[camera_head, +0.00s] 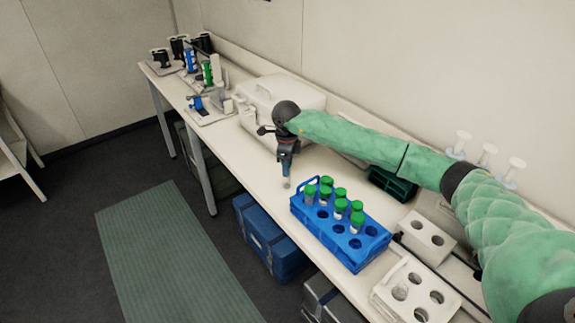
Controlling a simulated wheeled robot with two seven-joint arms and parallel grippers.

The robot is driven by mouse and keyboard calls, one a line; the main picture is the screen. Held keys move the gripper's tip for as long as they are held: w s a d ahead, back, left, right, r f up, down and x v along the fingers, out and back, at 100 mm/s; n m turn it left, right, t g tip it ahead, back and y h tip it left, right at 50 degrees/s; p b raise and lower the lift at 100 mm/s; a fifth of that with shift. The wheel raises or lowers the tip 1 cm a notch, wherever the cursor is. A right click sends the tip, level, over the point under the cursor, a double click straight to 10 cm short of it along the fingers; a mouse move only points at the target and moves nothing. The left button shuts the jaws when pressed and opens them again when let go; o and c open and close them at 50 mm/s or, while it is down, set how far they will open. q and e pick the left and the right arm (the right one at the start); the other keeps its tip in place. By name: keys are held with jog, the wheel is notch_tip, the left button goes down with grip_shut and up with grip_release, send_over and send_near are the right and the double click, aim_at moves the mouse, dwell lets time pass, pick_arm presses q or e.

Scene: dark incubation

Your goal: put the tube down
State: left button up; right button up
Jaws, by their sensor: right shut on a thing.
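A blue rack (318,225) stands on the bench and holds several tubes with green caps (341,193). Some of its holes, mostly toward the near right end, are empty. My right gripper (286,172) points down over the bench, just beyond the rack's far left corner. It is shut on a tube (287,182), whose pale lower end shows below the fingers. The upper part of this tube is hidden by the gripper. I cannot tell whether its end touches the bench. My left gripper is not in view.
A white lidded box (280,92) stands behind my right gripper. A dark green rack (391,184) and white hole blocks (428,238) stand to the right. Instruments with blue and green parts (207,72) stand at the far left. Bare bench (248,160) lies left of the gripper.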

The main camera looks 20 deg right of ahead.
jog(key=shift+s+a+r, duration=0.1)
jog(key=shift+s+a, duration=0.05)
jog(key=o, duration=1.1)
